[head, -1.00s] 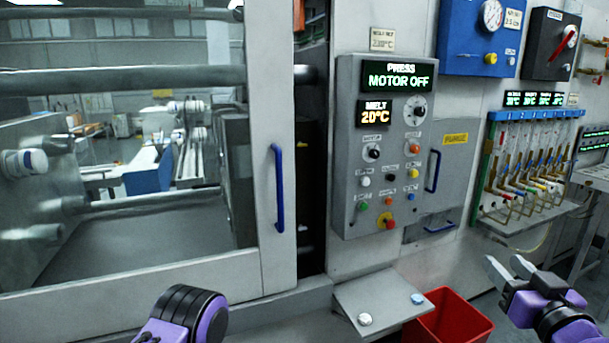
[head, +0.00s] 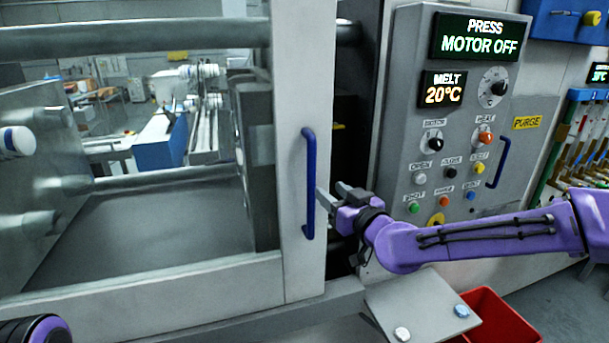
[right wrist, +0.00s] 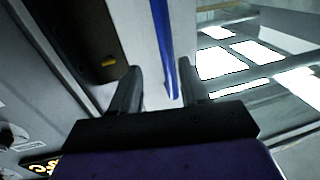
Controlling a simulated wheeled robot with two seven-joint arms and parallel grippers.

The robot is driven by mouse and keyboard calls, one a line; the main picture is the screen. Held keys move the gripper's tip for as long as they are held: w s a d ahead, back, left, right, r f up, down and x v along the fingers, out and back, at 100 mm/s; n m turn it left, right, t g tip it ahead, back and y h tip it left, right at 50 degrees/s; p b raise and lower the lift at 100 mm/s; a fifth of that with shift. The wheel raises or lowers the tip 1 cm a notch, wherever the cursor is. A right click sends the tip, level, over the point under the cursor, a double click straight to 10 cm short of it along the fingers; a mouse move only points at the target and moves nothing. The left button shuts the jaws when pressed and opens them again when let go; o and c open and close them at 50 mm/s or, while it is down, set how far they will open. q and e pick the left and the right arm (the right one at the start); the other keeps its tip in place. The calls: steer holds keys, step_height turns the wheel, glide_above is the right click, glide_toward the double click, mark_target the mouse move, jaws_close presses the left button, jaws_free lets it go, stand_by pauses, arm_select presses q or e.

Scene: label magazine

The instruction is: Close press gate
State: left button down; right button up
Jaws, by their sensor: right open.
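The press gate (head: 305,90) is a pale framed panel with a large window. A dark opening shows between its right edge and the control panel. Its upright blue handle (head: 309,183) is on the right frame post. My right gripper (head: 329,193) is open, just right of the handle's lower half. In the right wrist view the handle (right wrist: 163,45) lies in the gap between the open fingers (right wrist: 160,78), nearer the right finger. I cannot tell whether a finger touches it. My left gripper is out of view; only part of my left arm shows at the bottom left.
The control panel (head: 400,150) with buttons, reading MOTOR OFF and 20°C, stands right of the opening, behind my right forearm. A small grey shelf (head: 425,300) and a red bin (head: 500,322) are below. A blue board (head: 570,22) hangs at the upper right.

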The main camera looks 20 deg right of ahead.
mark_target(313, 181)
steer(key=w, duration=0.1)
steer(key=w+a+p, duration=0.1)
steer(key=w, duration=0.1)
steer(key=shift+w+a+r, duration=0.25)
steer(key=shift+a+r, duration=0.05)
steer(key=shift+a, duration=0.05)
steer(key=x, duration=0.2)
steer(key=p+x, duration=0.1)
steer(key=x, duration=0.1)
steer(key=shift+a+f, duration=0.2)
steer(key=shift+f, duration=0.2)
steer(key=shift+w, duration=0.45)
steer(key=shift+s+d+r, duration=0.1)
steer(key=shift+s+d, duration=0.1)
steer(key=shift+s, duration=0.15)
steer(key=shift+w+a, duration=0.1)
jaws_close()
